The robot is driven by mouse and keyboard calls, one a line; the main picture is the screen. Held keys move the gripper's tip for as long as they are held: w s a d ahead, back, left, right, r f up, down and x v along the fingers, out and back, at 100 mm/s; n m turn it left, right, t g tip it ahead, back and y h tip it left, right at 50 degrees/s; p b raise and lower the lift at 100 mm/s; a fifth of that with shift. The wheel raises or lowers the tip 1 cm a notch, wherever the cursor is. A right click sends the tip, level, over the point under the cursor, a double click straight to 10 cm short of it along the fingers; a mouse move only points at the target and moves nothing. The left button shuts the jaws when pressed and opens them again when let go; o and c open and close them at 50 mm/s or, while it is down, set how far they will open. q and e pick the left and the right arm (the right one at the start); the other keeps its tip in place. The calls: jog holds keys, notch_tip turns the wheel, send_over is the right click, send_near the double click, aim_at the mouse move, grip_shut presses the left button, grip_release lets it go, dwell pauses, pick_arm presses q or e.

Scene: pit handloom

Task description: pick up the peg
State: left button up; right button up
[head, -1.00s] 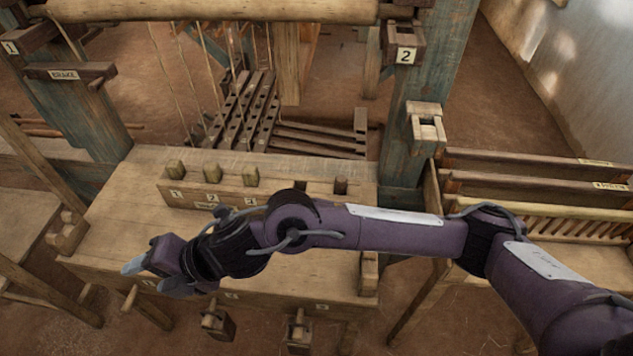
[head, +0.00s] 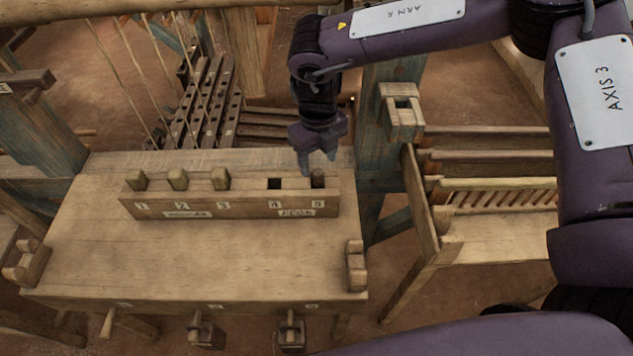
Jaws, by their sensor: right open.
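A wooden block rack (head: 230,208) with numbered slots stands on the bench. A dark brown peg (head: 318,180) sits in slot 5 at the rack's right end, with only its upper part showing. Slot 4 beside it is a dark, empty hole. My right gripper (head: 318,164) is open, points down and is just above and behind the peg; a small gap or contact cannot be told. My left gripper is not in view.
A blue-green post (head: 375,150) with a wooden bracket (head: 402,112) rises right of the gripper. The bench top (head: 200,255) before the rack is clear.

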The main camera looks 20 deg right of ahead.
aim_at(318, 172)
notch_tip(318, 172, down, 6)
jog(key=shift+r+p, duration=0.1)
jog(key=shift+p, duration=0.45)
jog(key=c, duration=1.1)
jog(key=shift+o, duration=0.2)
jog(key=shift+r, duration=0.15)
